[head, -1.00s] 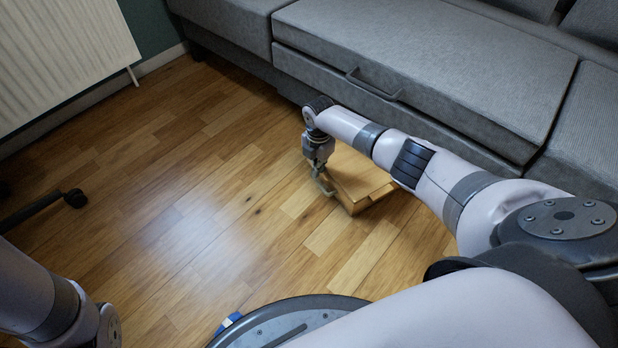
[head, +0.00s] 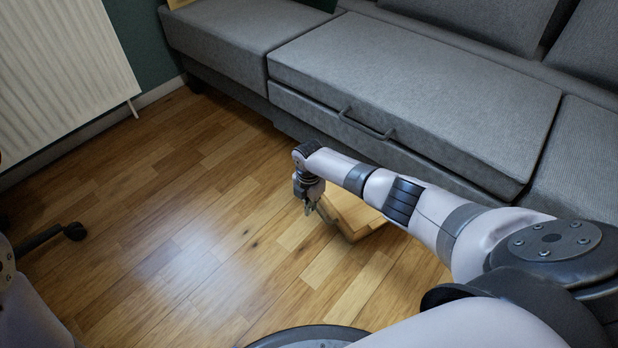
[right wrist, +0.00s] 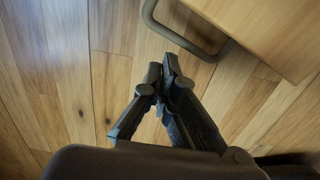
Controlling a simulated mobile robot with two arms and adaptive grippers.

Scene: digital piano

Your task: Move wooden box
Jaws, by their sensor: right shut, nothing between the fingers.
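The wooden box (head: 356,212) sits on the floor in front of the sofa, partly hidden under my right arm in the head view. In the right wrist view the box (right wrist: 268,32) fills the upper right, with a dark metal handle (right wrist: 178,38) curving out from its side. My right gripper (head: 309,210) points down just left of the box. In the right wrist view the right gripper (right wrist: 163,80) is shut and empty, with its fingertips near the handle but not around it.
A grey sofa (head: 420,85) with a drawer handle (head: 366,126) stands behind the box. The wooden floor (head: 190,240) left of the box is clear.

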